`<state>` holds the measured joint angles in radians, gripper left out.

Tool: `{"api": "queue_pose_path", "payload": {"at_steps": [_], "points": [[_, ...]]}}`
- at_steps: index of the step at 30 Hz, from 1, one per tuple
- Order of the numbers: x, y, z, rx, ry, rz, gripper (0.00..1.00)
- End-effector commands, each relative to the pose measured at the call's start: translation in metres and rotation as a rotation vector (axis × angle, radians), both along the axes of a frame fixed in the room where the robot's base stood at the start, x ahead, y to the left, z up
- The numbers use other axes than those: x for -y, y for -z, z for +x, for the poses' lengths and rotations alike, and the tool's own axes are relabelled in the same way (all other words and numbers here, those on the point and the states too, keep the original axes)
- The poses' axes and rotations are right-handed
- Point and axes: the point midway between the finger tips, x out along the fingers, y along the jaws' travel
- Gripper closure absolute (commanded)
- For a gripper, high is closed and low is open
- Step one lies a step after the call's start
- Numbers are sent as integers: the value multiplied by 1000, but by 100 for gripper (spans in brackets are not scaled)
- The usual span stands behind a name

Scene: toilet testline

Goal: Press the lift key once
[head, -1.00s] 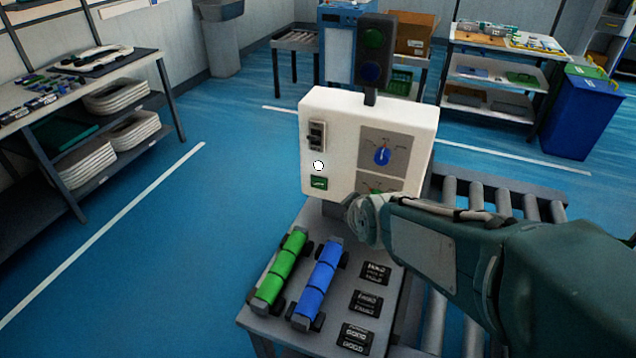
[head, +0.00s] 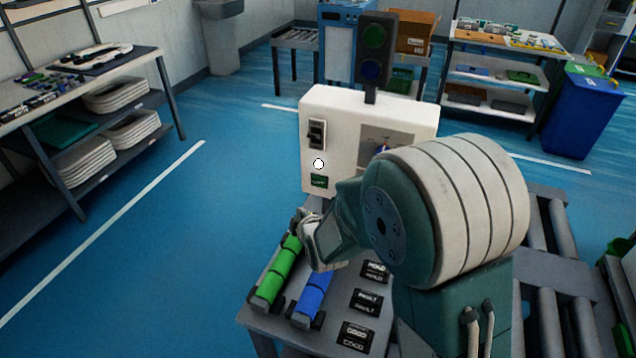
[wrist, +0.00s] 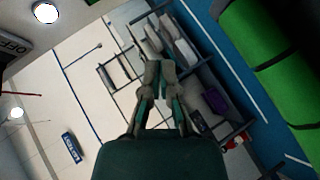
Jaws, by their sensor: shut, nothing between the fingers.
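The white control box (head: 345,108) stands at the back of a small grey table. Its left half carries a black rocker switch (head: 317,133), a small white round spot (head: 318,164) and a green key (head: 319,182). I cannot read which one is marked lift. My gripper (head: 298,222) is in front of and below the green key, near the upper end of the green cylinder; I cannot tell whether it touches anything. In the wrist view its fingers (wrist: 160,72) are together and empty. My arm hides the box's lower right, including most of the dial.
A green cylinder (head: 275,275) and a blue cylinder (head: 313,292) lie side by side on the table. Black label plates (head: 365,301) are to their right. A dark signal post (head: 373,50) rises behind the box. A roller conveyor (head: 560,250) is at right. Floor at left is clear.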

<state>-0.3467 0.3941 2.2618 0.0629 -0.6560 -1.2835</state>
Motion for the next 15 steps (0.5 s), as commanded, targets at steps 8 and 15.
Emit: {"api": "queue_pose_path", "payload": {"at_steps": [8,15], "points": [[2,0,4,-2,2,1,100],[12,0,28,-2,4,1,100]]}}
